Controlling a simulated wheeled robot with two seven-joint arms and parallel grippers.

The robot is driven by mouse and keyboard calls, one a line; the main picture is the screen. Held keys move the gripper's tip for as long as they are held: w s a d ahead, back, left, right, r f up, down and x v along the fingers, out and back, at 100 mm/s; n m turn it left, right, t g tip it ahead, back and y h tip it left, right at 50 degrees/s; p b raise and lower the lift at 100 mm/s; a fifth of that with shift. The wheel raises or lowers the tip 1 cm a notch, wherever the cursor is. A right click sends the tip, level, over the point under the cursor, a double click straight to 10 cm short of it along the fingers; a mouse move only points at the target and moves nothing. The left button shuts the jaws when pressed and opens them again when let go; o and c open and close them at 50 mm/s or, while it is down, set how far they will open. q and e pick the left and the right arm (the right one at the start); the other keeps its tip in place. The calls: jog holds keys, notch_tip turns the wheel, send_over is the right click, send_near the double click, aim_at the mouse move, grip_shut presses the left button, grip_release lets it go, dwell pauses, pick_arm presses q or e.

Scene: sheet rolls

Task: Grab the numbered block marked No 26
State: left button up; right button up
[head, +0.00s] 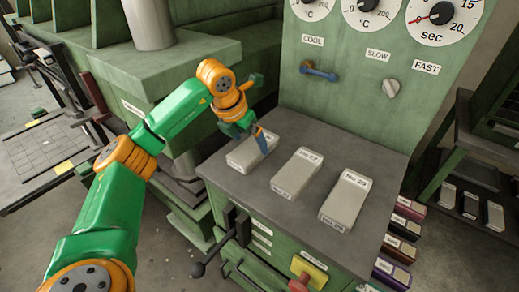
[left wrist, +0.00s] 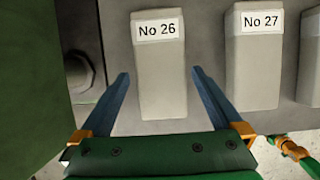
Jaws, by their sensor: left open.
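The block marked No 26 (left wrist: 162,85) is a pale grey oblong with a white label, lying on the grey top (head: 222,180) of a green machine. In the head view the No 26 block (head: 243,157) is the leftmost of three, its label hidden by my gripper. My left gripper (left wrist: 160,82) is open, with one blue finger on each side of the block's near part. There is a gap on the left side and a narrow one on the right. In the head view my left gripper (head: 258,138) is over this block.
The block marked No 27 (head: 297,174) lies to the right, with the No 29 block (head: 345,200) beyond it. A green panel (head: 345,100) with dials, a blue lever (head: 319,71) and a knob (head: 391,87) rises behind. Bare top separates the blocks.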

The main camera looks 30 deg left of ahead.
aim_at(253, 146)
pick_arm(q)
jog(key=x, duration=0.3)
jog(key=shift+a, duration=0.15)
jog(key=shift+w+f, duration=0.1)
jog(key=shift+w, duration=0.05)
jog(key=c, duration=0.8)
grip_shut()
